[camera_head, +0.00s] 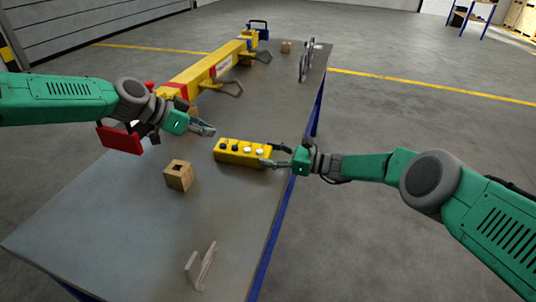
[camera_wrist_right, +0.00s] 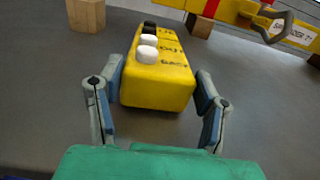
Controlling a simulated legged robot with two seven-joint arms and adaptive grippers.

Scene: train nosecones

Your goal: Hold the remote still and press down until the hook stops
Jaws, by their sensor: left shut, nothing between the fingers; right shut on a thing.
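The yellow remote (camera_head: 240,151) lies on the grey table, with black and white buttons along its top; it also shows in the right wrist view (camera_wrist_right: 158,85). My right gripper (camera_head: 277,156) is shut on the remote's near right end, with one finger on each side in the right wrist view. My left gripper (camera_head: 207,130) is shut and empty, just left of the remote's far left end and apparently above the table. A yellow beam (camera_head: 206,72) with red bands carries grey hooks (camera_head: 230,89); one hook also shows in the right wrist view (camera_wrist_right: 277,27).
A wooden block with a square hole (camera_head: 179,176) stands left of the remote. A grey bracket (camera_head: 201,267) stands near the front of the table (camera_head: 105,225). A red box (camera_head: 120,138) is under my left arm. Grey round parts (camera_head: 305,65) stand at the far right.

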